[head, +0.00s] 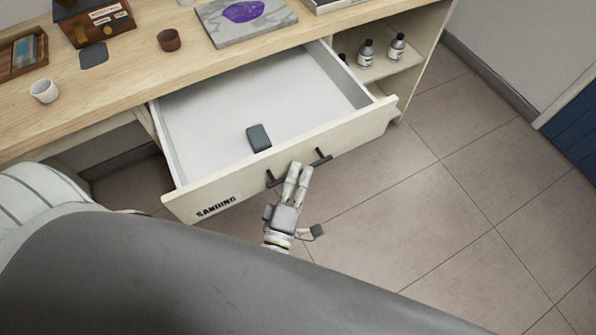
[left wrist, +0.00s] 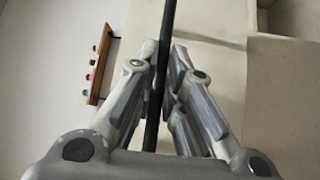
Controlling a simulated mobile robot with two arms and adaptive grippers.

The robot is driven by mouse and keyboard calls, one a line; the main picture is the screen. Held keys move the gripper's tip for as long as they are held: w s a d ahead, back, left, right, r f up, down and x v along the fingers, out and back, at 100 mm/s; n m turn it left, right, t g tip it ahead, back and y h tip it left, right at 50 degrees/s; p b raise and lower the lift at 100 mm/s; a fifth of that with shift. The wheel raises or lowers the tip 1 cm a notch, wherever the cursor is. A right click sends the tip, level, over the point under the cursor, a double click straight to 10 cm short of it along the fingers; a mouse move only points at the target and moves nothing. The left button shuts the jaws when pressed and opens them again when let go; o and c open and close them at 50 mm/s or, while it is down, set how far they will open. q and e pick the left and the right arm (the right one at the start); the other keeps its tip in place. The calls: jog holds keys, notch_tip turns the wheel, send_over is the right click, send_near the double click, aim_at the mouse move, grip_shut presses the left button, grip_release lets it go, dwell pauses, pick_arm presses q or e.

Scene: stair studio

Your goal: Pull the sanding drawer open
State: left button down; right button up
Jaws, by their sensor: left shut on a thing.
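The sanding drawer (head: 350,135) stands pulled out of the bench in the head view, with "SANDING" lettered on the left of its cream front. Its white inside shows, with one dark grey block (head: 259,138) lying near the front. My left gripper (head: 299,170) is at the drawer front, shut on the dark bar handle (head: 322,157). In the left wrist view the handle (left wrist: 167,30) runs between the two fingers (left wrist: 161,75). The fingers hide the middle of the handle in the head view. My right gripper is not in view.
The wooden bench top (head: 125,75) holds a white cup (head: 44,91), a brown cup (head: 168,40) and a board with a purple shape (head: 244,12). Bottles (head: 397,46) stand on an open shelf right of the drawer. Tiled floor (head: 440,190) in front is clear.

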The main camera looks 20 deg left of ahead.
pick_arm(q)
jog(key=c, duration=1.5)
grip_release()
jog(key=s, duration=0.4)
jog(key=s+f, duration=0.1)
jog(key=s, duration=0.7)
jog(key=shift+d+f, duration=0.35)
jog(key=shift+d, duration=0.05)
